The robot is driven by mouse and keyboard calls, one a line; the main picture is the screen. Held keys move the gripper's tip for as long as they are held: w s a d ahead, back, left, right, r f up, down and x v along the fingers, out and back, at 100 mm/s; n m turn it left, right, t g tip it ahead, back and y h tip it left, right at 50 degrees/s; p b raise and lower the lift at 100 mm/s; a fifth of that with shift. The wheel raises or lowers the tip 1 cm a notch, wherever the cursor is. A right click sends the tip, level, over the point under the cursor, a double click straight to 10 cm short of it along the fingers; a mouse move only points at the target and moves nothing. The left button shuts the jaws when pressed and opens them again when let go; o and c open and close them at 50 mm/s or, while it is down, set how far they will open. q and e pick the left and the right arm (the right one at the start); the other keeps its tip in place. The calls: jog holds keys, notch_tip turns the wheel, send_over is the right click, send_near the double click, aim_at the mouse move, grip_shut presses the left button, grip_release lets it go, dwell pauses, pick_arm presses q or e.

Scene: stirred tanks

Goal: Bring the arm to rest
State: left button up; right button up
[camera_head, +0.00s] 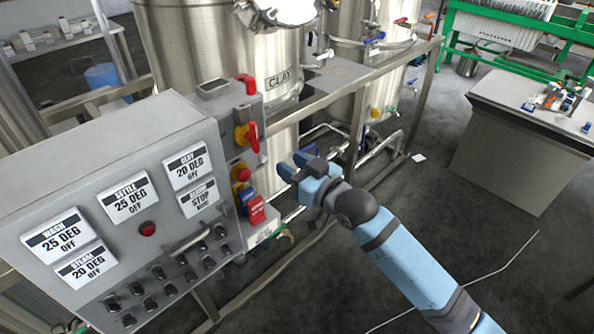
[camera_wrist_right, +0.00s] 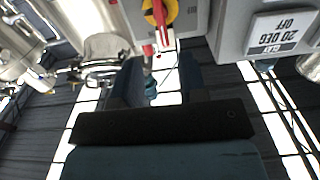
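My right arm (camera_head: 405,262) reaches in from the lower right of the head view. My right gripper (camera_head: 291,166) is in free air, just right of the control box's switches, and points left and away. In the right wrist view its two fingers (camera_wrist_right: 160,80) stand apart with a gap between them. The gripper is open and nothing shows in its grasp. My left arm and left gripper are not in view.
A grey control panel (camera_head: 130,205) with knobs and labels fills the left. A side box carries a red-and-yellow switch (camera_head: 246,135). A steel tank marked CLAY (camera_head: 215,45) stands behind, within a metal frame (camera_head: 395,68). A grey bench (camera_head: 520,140) is right.

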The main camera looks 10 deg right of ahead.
jog(key=shift+s+d, duration=0.35)
jog(key=shift+s, duration=0.15)
jog(key=s+d+f+m+g+h+p, duration=0.1)
jog(key=s+d+f, duration=0.4)
jog(key=s+f, duration=0.8)
jog(key=s+d+f+m+g+h+p, duration=0.2)
jog(key=s+d+f+h, duration=0.4)
jog(key=s+f, duration=0.7)
jog(key=shift+d+m+g, duration=0.3)
jog(key=shift+m, duration=0.2)
jog(key=shift+s, duration=0.1)
